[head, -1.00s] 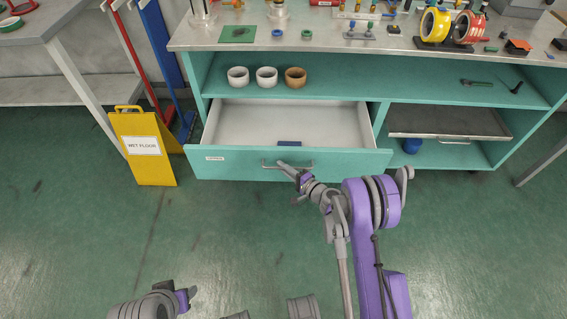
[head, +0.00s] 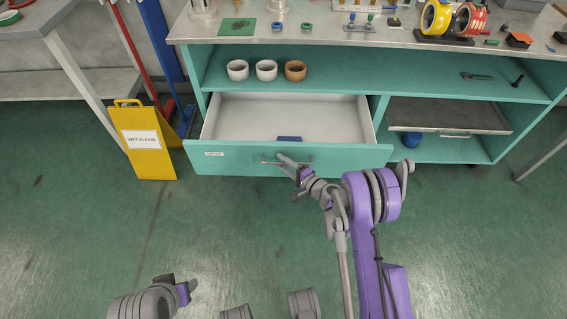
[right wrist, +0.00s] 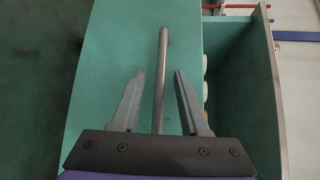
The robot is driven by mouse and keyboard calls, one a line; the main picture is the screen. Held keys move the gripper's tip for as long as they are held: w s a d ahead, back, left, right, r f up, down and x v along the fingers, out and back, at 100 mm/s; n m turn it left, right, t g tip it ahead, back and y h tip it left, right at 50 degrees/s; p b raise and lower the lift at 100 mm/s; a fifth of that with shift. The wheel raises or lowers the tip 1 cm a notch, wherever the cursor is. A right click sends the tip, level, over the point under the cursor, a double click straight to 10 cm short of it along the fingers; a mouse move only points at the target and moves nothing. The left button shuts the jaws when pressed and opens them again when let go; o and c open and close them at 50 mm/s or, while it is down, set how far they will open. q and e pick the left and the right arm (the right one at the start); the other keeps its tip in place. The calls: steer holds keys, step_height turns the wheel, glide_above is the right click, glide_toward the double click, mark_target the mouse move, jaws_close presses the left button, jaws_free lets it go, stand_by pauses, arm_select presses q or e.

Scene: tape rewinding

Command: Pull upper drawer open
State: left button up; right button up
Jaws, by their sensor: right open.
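The teal upper drawer (head: 226,158) stands well out from the bench, showing its white inside. Its metal bar handle (head: 268,162) runs across the front; in the right wrist view the bar handle (right wrist: 161,70) lies between the fingers. My right gripper (head: 288,163) is at the handle in the head view. In the right wrist view the right gripper (right wrist: 158,85) is open, with a gap between each finger and the bar. A small blue block (head: 289,139) lies in the drawer. My left arm (head: 150,303) shows at the bottom left; its finger state is unclear.
A yellow wet-floor sign (head: 143,142) stands just left of the drawer. Several cups, including a brown cup (head: 295,71), sit on the shelf above. A grey tray (head: 447,114) is in the right compartment. The green floor before the drawer is clear.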

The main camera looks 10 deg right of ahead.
steer(key=p+v, duration=0.1)
steer(key=v, duration=1)
steer(key=shift+a+r, duration=0.1)
